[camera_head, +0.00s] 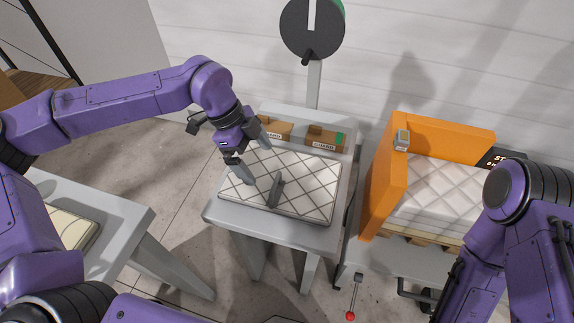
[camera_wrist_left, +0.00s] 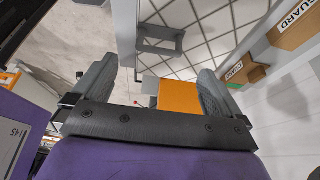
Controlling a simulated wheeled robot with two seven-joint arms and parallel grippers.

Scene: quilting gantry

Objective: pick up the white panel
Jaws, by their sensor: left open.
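The white panel (camera_head: 300,170), marked with dark crossing lines, lies flat on a grey table (camera_head: 290,232) in the middle of the head view. A grey upright handle (camera_head: 276,190) stands on it; panel (camera_wrist_left: 215,35) and handle (camera_wrist_left: 160,38) also show in the left wrist view. My left gripper (camera_head: 258,166) is open over the panel's left part, up and left of the handle in the head view. In the left wrist view, nothing is between its fingers (camera_wrist_left: 158,78), and the handle appears beyond them. My right gripper is out of view.
An orange frame (camera_head: 384,190) stands right of the table around a pale quilted slab (camera_head: 450,190). Brown blocks labelled GUARD (camera_head: 323,137) line the table's back edge, before a post with a dark disc (camera_head: 312,28). A cream panel (camera_head: 72,228) lies on the left table.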

